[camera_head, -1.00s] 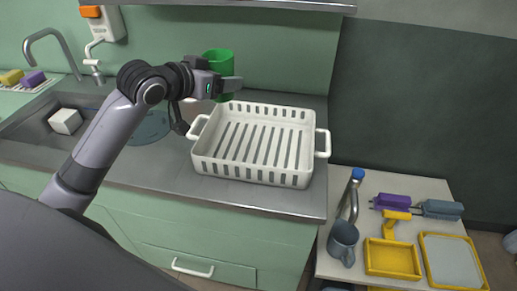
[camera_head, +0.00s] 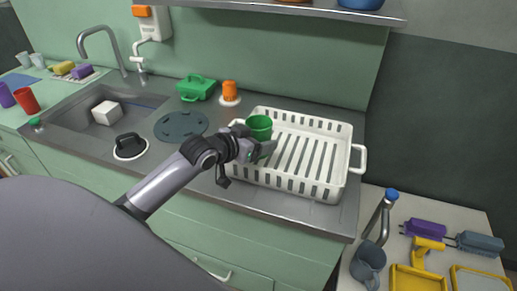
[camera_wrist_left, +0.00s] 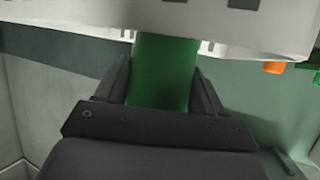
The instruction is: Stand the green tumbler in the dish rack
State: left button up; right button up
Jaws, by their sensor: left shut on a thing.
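The green tumbler (camera_head: 259,126) is upright in my left gripper (camera_head: 262,148), at the left end of the white dish rack (camera_head: 330,191). The left gripper is shut on it. In the left wrist view the tumbler (camera_wrist_left: 163,75) sits between the two fingers (camera_wrist_left: 163,88), with the white rack wall (camera_wrist_left: 230,30) across the top of the picture. The tumbler's lower part is hidden by the gripper in the head view, so I cannot tell whether it touches the rack floor. My right gripper is out of view.
The rack stands on the grey counter, right of the sink (camera_head: 140,98). A green container (camera_head: 195,88) and an orange-topped item (camera_head: 230,92) stand behind its left end. A side table at lower right holds a mug (camera_head: 368,262), brushes and yellow trays.

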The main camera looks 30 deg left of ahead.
pick_arm(q)
jog(key=shift+f, duration=1.5)
jog(key=shift+s+f, duration=0.1)
jog(key=shift+f, duration=0.55)
jog(key=o, duration=1.3)
jog(key=shift+f, duration=0.1)
jog(key=shift+c, duration=0.2)
jog(key=shift+f, duration=0.1)
jog(key=shift+d+r, duration=0.1)
jog(key=shift+r, duration=0.15)
jog(key=r+v, duration=0.1)
jog(key=v, duration=1.1)
